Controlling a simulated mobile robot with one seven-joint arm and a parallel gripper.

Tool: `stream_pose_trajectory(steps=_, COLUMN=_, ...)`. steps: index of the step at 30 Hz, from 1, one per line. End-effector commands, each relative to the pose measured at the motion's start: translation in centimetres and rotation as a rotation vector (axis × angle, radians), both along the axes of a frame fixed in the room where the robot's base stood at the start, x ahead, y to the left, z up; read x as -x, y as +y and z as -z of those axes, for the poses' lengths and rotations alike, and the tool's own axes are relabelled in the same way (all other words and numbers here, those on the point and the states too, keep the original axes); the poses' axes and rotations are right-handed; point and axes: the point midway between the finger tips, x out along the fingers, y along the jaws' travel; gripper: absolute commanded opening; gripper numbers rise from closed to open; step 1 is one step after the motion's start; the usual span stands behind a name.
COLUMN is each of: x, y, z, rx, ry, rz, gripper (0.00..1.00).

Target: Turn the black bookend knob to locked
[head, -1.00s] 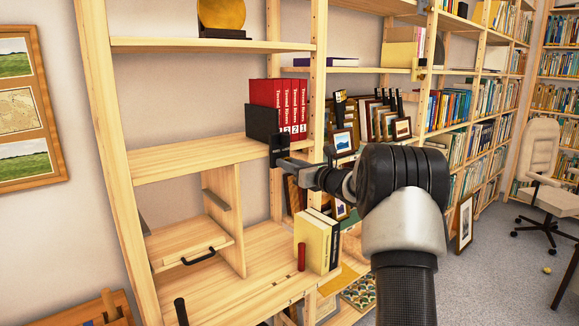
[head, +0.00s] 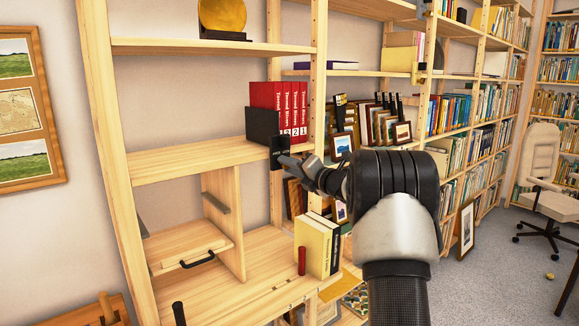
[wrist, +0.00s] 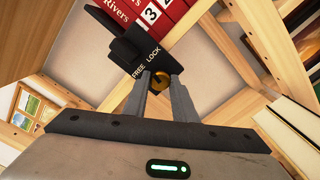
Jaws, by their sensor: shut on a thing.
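The black bookend (head: 263,125) stands against the red binders on the middle shelf, with a black plate hanging over the shelf's front edge. The wrist view shows the bookend (wrist: 112,38) with the words FREE on the left and LOCK on the right. Below these words is a round brass-coloured knob (wrist: 160,84). My gripper (wrist: 160,80) has a finger on each side of the knob and is shut on it. The knob's dark mark is small, and I cannot tell exactly where it points. In the head view my gripper (head: 284,160) is at the plate; the knob is hidden there.
Red binders (head: 279,97) stand right beside the bookend. A wooden upright (head: 318,70) is close on the right. Yellow and black books (head: 312,245) and a red cylinder (head: 301,260) stand on the shelf below. The middle shelf (head: 190,158) is bare to the left.

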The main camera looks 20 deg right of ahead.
Motion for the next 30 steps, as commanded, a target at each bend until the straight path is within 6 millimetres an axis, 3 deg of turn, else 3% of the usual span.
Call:
stream_pose_trajectory(steps=15, x=0.02, y=0.02, z=-0.25, rx=-0.418, ry=0.136, rz=0.000, gripper=0.02)
stream_pose_trajectory(steps=30, x=0.00, y=0.01, z=-0.15, rx=-0.583, ry=0.189, rz=0.000, gripper=0.02)
